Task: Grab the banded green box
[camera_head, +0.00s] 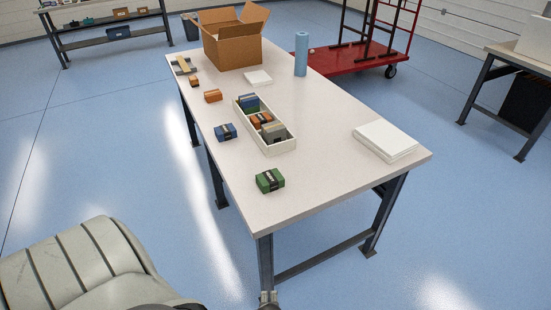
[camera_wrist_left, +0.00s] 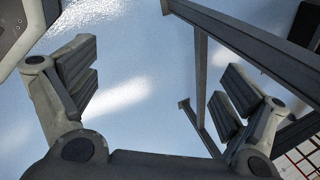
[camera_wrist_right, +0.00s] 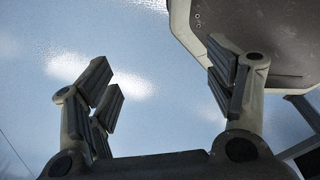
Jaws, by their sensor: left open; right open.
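The green box (camera_head: 270,180) with a dark band around it sits on the near end of the white table (camera_head: 330,190), in the head view. It stands apart from the other boxes. My left gripper (camera_wrist_left: 160,90) is open and empty in the left wrist view, with the floor and table-frame bars behind it. My right gripper (camera_wrist_right: 165,95) is open and empty in the right wrist view, with floor behind it. Neither gripper's fingers show clearly in the head view, and the green box shows in neither wrist view.
A white tray (camera_head: 284,146) with several boxes stands behind the green box. The near right tabletop is clear.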

